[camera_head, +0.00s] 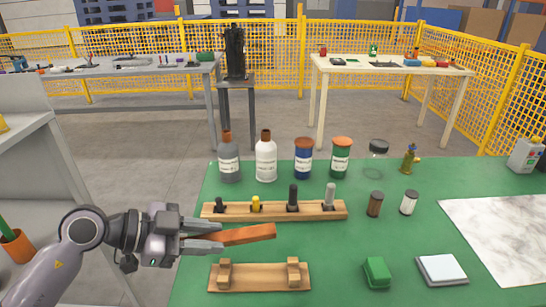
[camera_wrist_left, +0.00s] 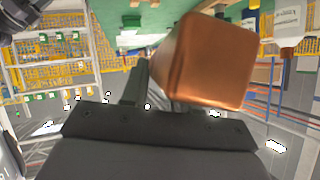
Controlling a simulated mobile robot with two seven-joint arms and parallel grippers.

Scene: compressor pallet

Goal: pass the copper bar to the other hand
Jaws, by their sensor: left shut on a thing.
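The copper bar (camera_head: 248,234) is an orange-brown block held roughly level by my left gripper (camera_head: 205,240). The jaws are shut on its left end, and its free end points right over the green table. In the left wrist view the bar (camera_wrist_left: 205,60) shows large, with its flat end face toward the camera, beside a dark finger (camera_wrist_left: 140,82). The bar hangs between the wooden peg rack (camera_head: 272,211) and the small wooden cradle (camera_head: 260,280). My right gripper is in neither view.
The green table (camera_head: 340,250) carries several bottles and jars at the back, including a white bottle (camera_head: 266,160). A green block (camera_head: 377,271), a white pad (camera_head: 441,269) and a marble slab (camera_head: 500,235) lie to the right. Between cradle and green block the table is clear.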

